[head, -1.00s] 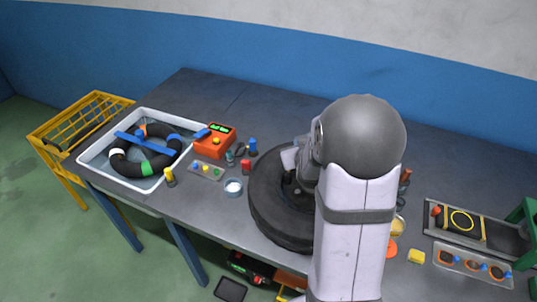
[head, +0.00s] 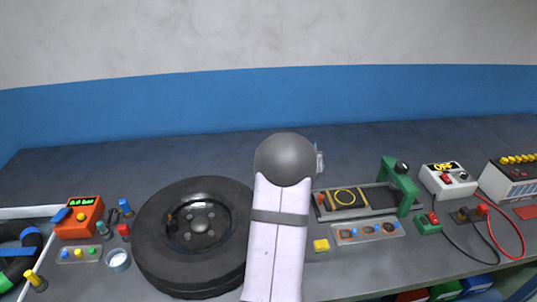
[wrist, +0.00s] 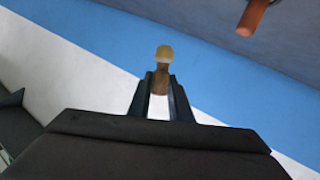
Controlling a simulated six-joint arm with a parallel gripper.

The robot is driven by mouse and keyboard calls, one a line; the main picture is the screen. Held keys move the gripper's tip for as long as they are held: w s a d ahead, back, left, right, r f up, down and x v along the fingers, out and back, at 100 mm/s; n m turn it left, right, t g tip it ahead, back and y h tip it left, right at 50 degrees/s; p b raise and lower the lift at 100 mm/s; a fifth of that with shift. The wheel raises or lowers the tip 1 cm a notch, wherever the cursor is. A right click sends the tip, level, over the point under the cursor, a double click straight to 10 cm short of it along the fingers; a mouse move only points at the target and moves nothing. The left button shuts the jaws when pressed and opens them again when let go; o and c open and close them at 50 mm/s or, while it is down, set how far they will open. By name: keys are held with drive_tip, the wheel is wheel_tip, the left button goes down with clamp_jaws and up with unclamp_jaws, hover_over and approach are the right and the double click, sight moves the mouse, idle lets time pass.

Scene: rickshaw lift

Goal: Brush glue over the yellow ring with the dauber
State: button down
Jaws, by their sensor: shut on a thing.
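The yellow ring (head: 345,198) is an outline on a dark patch at the left part of a long grey tray (head: 378,211), right of my arm in the head view. In the wrist view my gripper (wrist: 160,88) is shut on the dauber (wrist: 162,70), which has a brown stem and a pale yellow, rounded tip pointing away from the jaws. The tip touches nothing that I can see. In the head view my own arm hides the gripper and dauber, so their distance from the ring cannot be told.
A green press frame (head: 401,186) stands over the tray's right part. A large tyre (head: 160,250) lies left of my arm. An orange-brown rod (wrist: 252,17) shows in the wrist view.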

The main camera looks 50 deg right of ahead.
drive_tip(key=s+d+m+g+h+b, duration=0.1)
drive_tip(key=s+d+m+g, duration=0.1)
drive_tip(key=s+d, duration=0.35)
drive_tip(key=s+d+m+g+h, duration=0.1)
drive_tip(key=s+d+g, duration=0.15)
drive_tip(key=s, duration=0.65)
drive_tip(key=shift+t, duration=0.25)
drive_tip(key=shift+s+d+f+b, duration=0.1)
drive_tip(key=shift+f+b, duration=1.5)
drive_tip(key=shift+f, duration=1.35)
